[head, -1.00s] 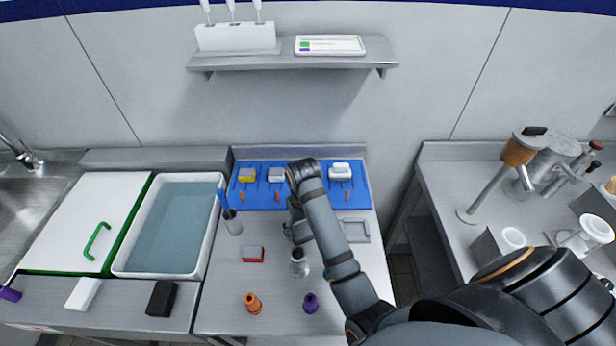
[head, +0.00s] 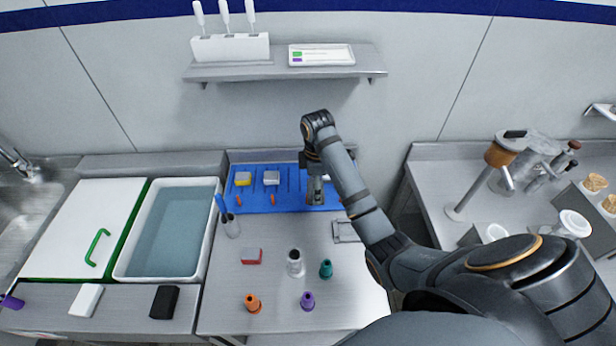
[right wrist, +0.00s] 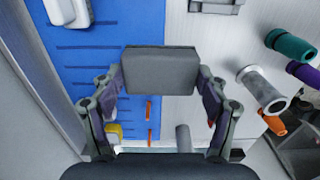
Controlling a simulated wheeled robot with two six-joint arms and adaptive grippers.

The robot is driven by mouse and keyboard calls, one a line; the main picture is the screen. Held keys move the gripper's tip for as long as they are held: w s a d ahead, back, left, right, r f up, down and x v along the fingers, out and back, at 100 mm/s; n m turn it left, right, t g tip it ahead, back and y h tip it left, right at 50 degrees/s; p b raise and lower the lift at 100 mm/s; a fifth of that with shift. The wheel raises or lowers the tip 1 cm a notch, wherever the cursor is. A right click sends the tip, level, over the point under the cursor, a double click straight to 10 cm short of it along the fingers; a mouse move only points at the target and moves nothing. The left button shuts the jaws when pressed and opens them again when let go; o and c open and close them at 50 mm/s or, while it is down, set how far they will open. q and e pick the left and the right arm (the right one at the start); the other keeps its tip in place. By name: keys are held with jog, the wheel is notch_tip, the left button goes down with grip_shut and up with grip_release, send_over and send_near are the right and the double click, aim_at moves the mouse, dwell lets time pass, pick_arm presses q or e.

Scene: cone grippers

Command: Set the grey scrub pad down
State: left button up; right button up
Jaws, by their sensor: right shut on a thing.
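My right gripper (head: 316,193) is shut on the grey scrub pad (right wrist: 158,72), a dark grey block held between its two fingers in the right wrist view. In the head view the gripper hangs over the front part of the blue mat (head: 295,180), and the arm and fingers largely hide the pad. I cannot tell whether the pad touches the mat. A yellow sponge (head: 243,179) and a pale grey block (head: 271,177) stand on the mat to the left. A white block (right wrist: 67,10) shows on the mat in the right wrist view. My left gripper is not in view.
A grey tray (head: 343,232) lies right of the mat's front. A water basin (head: 205,250) is left.

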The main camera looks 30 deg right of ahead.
jog(key=w+d+f, duration=0.1)
jog(key=w, duration=0.2)
jog(key=w+d+f+b, duration=0.1)
jog(key=w+d, duration=0.1)
jog(key=w, duration=0.2)
jog(key=w+d+f+b, duration=0.1)
jog(key=w+d, duration=0.1)
jog(key=w, duration=0.2)
jog(key=shift+w+d, duration=0.1)
jog(key=shift+d, duration=0.1)
notch_tip(320, 180, down, 3)
jog(key=shift+f, duration=0.2)
jog(key=shift+w+f, duration=0.1)
jog(key=shift+f, duration=0.1)
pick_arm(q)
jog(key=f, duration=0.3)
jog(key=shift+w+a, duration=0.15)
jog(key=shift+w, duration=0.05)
pick_arm(e)
jog(key=shift+d+f, duration=0.1)
jog(key=shift+f, duration=0.1)
jog(key=o, duration=0.9)
jog(key=shift+f, duration=0.15)
jog(key=shift+c, duration=0.2)
